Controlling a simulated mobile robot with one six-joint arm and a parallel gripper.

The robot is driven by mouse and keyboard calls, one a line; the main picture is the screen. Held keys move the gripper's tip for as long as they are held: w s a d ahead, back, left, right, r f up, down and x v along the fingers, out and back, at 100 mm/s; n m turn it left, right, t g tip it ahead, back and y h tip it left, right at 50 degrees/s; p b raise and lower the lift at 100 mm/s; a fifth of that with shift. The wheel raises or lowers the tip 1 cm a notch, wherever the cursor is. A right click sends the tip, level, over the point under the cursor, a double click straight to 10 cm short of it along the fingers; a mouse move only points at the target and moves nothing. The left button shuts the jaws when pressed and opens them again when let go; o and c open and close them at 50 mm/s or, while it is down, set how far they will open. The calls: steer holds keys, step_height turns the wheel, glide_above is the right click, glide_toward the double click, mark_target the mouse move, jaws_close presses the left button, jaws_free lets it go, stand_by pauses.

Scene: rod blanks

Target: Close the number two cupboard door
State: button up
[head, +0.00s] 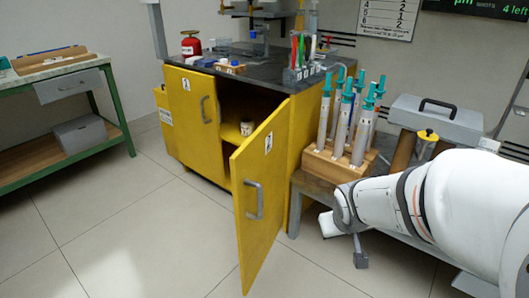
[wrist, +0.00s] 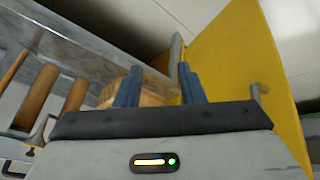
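The yellow cupboard (head: 205,145) stands under a dark worktop. Its right door (head: 262,185) is swung wide open toward me, with a grey handle (head: 253,200) and a small white label too small to read surely. The left door (head: 190,110) looks shut. My gripper (head: 345,240) is to the right of the open door, on its handle side, apart from it. In the wrist view my gripper (wrist: 159,86) has its two blue fingers spread with nothing held between them. The yellow door (wrist: 230,60) fills the right side there, with a handle (wrist: 258,90) partly showing.
A low bench with a wooden rack (head: 340,165) of teal-topped tubes stands right of the cupboard, close behind my gripper. A grey case (head: 437,120) is farther right. A small container (head: 247,127) sits inside the cupboard. The tiled floor (head: 140,235) left of the door is clear.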

steer(key=w+f+n+t+y, duration=0.1)
steer(key=w+f+n+t, duration=0.15)
steer(key=w, duration=0.55)
steer(key=n+t+y, duration=0.2)
steer(key=n+y, duration=0.5)
steer(key=y, duration=0.8)
glide_toward(262, 198)
steer(key=x, duration=0.4)
steer(key=b+x, duration=0.1)
steer(key=x, duration=0.5)
steer(key=shift+w+a, duration=0.3)
steer(key=shift+c, duration=0.6)
steer(key=shift+f, duration=0.1)
jaws_close()
